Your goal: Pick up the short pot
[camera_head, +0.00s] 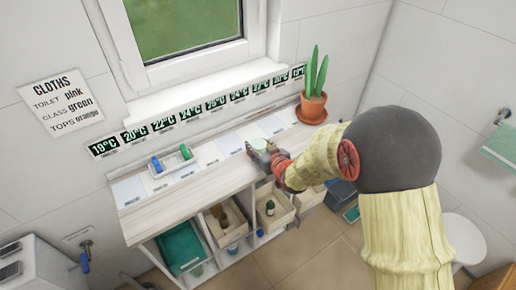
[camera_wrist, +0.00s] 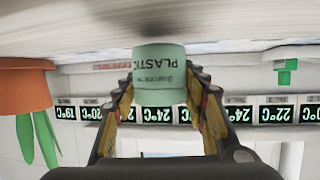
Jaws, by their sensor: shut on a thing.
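The short pot is a pale green, squat pot (camera_wrist: 160,60) with "PLASTIC" lettering, seen in the middle of the wrist view, which is upside down. My gripper (camera_wrist: 160,84) has a finger on each side of the pot and is shut on it. In the head view the pot (camera_head: 263,145) shows as a small pale green shape at my gripper (camera_head: 265,154), over the back right of the counter. I cannot tell whether the pot touches the counter.
A wooden counter (camera_head: 155,213) runs under the window. A potted plant (camera_head: 312,106) stands to the right of my gripper. A small white tray (camera_head: 172,162) with blue and green items sits at left. Open bins (camera_head: 277,219) are below. The counter's front left is clear.

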